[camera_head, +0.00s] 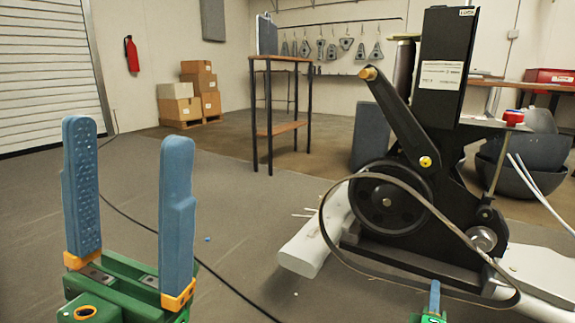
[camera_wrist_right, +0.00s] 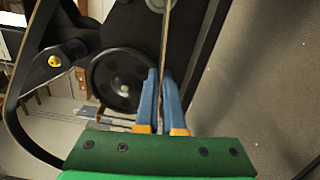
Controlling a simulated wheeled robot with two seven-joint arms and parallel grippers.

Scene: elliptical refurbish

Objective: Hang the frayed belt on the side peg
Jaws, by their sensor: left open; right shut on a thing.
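The frayed belt (camera_head: 452,229) is a thin dark loop that shows in front of the black flywheel (camera_head: 388,202) and the machine's lower frame. Whether it still touches the wheel is unclear. My right gripper (camera_head: 434,288), at the bottom of the head view, is mostly cut off. In the right wrist view its blue fingers (camera_wrist_right: 160,98) are shut on a strand of the belt (camera_wrist_right: 165,50). My left gripper (camera_head: 130,190) is open and empty at the left, apart from the machine. A crank arm ends in a brass-coloured stub (camera_head: 368,73); I cannot tell which part is the side peg.
A tall table (camera_head: 281,60) stands at the back with a grey item on it. Cardboard boxes (camera_head: 176,91) are stacked by the wall. Dark bowl-shaped parts (camera_head: 525,178) are at the right. A black cable crosses the floor, which is otherwise largely clear at left.

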